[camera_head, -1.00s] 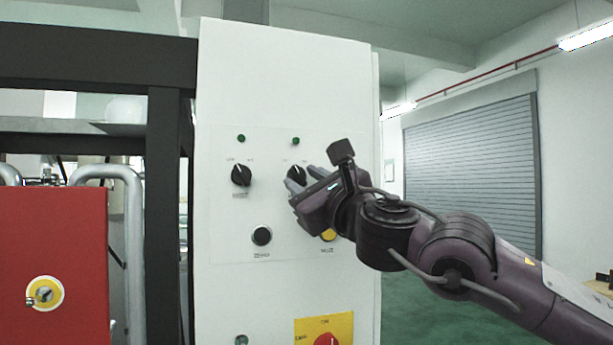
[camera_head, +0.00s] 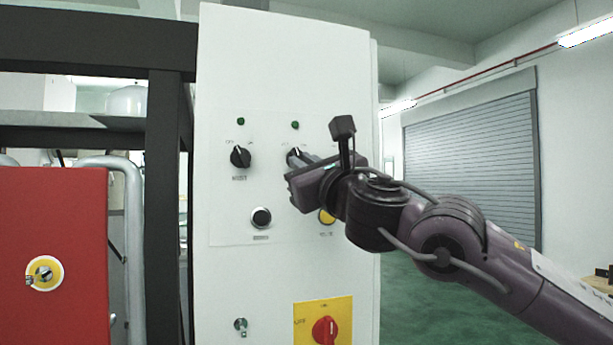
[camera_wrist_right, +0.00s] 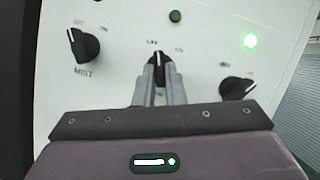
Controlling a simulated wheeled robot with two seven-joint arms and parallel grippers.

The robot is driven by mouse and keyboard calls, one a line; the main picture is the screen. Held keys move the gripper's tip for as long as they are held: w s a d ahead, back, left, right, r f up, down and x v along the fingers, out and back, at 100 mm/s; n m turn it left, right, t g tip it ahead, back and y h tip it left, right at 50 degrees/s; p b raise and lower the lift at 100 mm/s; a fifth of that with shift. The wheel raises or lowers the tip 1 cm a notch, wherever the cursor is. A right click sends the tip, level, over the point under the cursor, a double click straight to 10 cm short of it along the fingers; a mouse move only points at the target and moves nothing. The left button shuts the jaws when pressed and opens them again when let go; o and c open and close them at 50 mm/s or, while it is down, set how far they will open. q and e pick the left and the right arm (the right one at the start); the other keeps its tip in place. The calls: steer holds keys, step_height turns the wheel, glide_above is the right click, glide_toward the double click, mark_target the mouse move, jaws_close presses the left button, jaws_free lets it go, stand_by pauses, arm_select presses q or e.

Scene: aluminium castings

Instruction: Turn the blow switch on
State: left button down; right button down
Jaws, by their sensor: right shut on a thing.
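The white control panel (camera_head: 225,80) faces me with black rotary knobs. My right gripper (camera_wrist_right: 160,88) is shut on the middle black knob (camera_wrist_right: 159,63), its fingers on either side of it. The knob's white mark points roughly straight up, between the OFF and ON labels. Any name label below this knob is hidden by the gripper, so I cannot read whether it says blow. In the head view my right gripper (camera_head: 303,161) reaches this knob from the right. A small dark green lamp (camera_head: 295,125) sits above it, apparently unlit. My left gripper is out of view.
The MIST knob (camera_head: 240,157) is to the left, and another knob (camera_wrist_right: 238,92) to the right under a lit green lamp (camera_wrist_right: 250,41). Black (camera_head: 261,217) and yellow (camera_head: 327,216) buttons sit below. A red rotary switch (camera_head: 325,330) is lower down.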

steer(key=shift+s+a+r+m+t+h+b, duration=0.1)
steer(key=shift+m+t+h+b, duration=0.2)
steer(key=shift+m+h+b, duration=1.5)
steer(key=shift+s+a+r+m+t+h+b, duration=0.25)
steer(key=shift+m+h, duration=0.5)
steer(key=shift+m, duration=2.3)
steer(key=shift+w+f+m+t+h+b, duration=0.25)
steer(key=shift+m+h+b, duration=0.8)
steer(key=shift+m, duration=1.4)
steer(key=shift+s+r+m, duration=0.15)
steer(key=shift+r+m, duration=0.1)
steer(key=shift+m, duration=0.05)
steer(key=c, duration=1.5)
jaws_free()
steer(key=shift+w+a+f, duration=0.1)
steer(key=shift+w+f, duration=0.1)
steer(key=a+b+v, duration=0.1)
steer(key=b+v, duration=0.2)
steer(key=v, duration=0.4)
steer(key=shift+s+d+f, duration=0.15)
steer(key=shift+s+d, duration=0.25)
steer(key=shift+d, duration=0.05)
